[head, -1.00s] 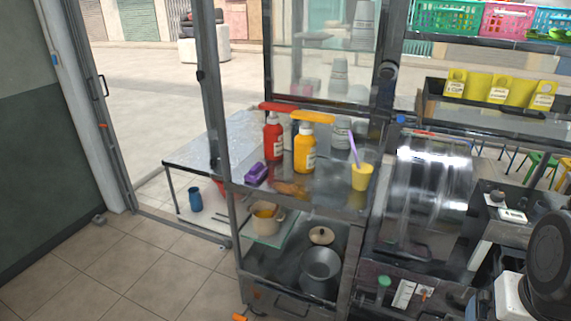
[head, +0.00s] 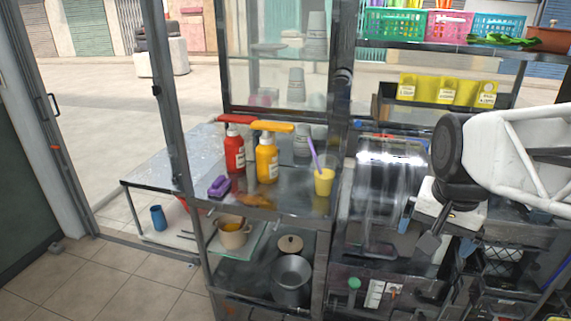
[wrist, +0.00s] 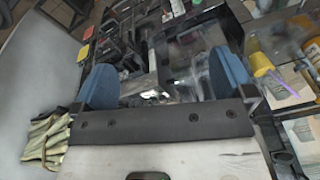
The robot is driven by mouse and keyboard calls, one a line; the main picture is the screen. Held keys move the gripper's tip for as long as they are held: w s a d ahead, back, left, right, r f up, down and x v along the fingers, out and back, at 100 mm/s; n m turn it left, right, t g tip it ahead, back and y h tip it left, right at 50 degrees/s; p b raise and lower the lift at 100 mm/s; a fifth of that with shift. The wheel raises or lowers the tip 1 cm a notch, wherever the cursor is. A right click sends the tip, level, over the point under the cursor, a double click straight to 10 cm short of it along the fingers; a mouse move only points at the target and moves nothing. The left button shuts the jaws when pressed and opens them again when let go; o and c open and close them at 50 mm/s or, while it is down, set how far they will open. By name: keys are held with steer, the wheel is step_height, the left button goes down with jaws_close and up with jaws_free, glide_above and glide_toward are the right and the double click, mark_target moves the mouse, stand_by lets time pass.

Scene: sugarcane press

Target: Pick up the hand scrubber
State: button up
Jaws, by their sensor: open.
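The hand scrubber, a small purple brush (head: 219,187), lies on the left end of the metal counter shelf (head: 290,200) in the head view, in front of a red pump bottle (head: 234,152). My gripper (head: 428,247) is well to the right of it, by the shiny press drum, with its fingers pointing down. In the wrist view my gripper (wrist: 165,82) shows two blue finger pads wide apart with nothing held between them. The scrubber does not show in the wrist view.
A yellow-orange pump bottle (head: 267,160) and a yellow cup (head: 324,182) with a purple straw stand between my gripper and the scrubber. A metal post (head: 172,100) rises just left of the scrubber. The shiny press drum (head: 390,170) stands right of the cup.

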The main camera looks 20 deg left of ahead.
steer(key=w+a+r+m, duration=0.35)
steer(key=w+a, duration=0.65)
steer(key=w, duration=0.4)
steer(key=m+g, duration=0.2)
steer(key=m, duration=0.9)
glide_above(217, 179)
step_height(217, 179, down, 15)
steer(key=shift+d+r, duration=0.1)
steer(key=shift+r, duration=0.05)
steer(key=shift+a, duration=0.25)
steer(key=shift+f, duration=1.45)
